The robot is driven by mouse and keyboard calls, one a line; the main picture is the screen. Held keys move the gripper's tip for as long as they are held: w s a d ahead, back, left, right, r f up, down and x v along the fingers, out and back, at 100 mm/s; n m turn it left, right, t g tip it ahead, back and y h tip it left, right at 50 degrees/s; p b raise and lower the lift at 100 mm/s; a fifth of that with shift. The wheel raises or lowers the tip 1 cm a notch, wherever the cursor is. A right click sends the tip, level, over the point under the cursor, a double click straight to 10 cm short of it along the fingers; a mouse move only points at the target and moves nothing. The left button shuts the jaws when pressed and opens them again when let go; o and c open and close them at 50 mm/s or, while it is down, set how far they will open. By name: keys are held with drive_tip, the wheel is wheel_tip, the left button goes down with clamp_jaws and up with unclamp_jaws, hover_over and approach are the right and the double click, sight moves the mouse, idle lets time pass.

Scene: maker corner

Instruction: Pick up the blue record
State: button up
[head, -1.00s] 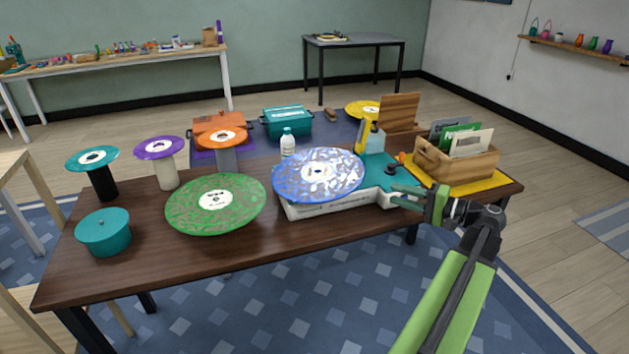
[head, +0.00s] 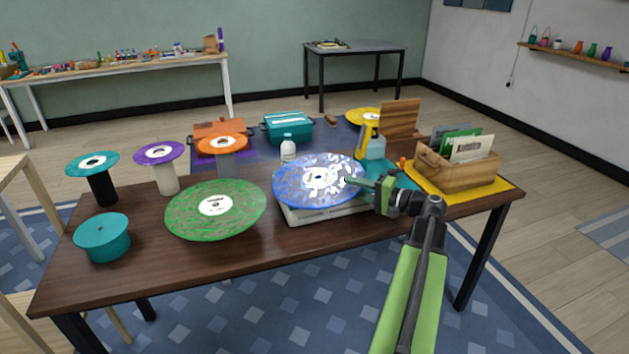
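The blue record (head: 300,187) has white marbling and a white centre label. It lies flat on top of a white box-like base (head: 325,213) on the dark wooden table. My gripper (head: 348,179) is at the record's right edge, and its fingertips overlap the rim in the head view. The fingers are small here, and I cannot tell whether they are apart, closed, or touching the record.
A green record (head: 240,215) lies left of the blue one. A white bottle (head: 288,150) stands behind it, and a spray bottle (head: 374,147) behind right. A wooden crate of sleeves (head: 458,172) stands at the right. Smaller records on stands fill the left.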

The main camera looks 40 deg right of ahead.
drive_tip(key=shift+x, duration=1.15)
clamp_jaws()
idle(0.5)
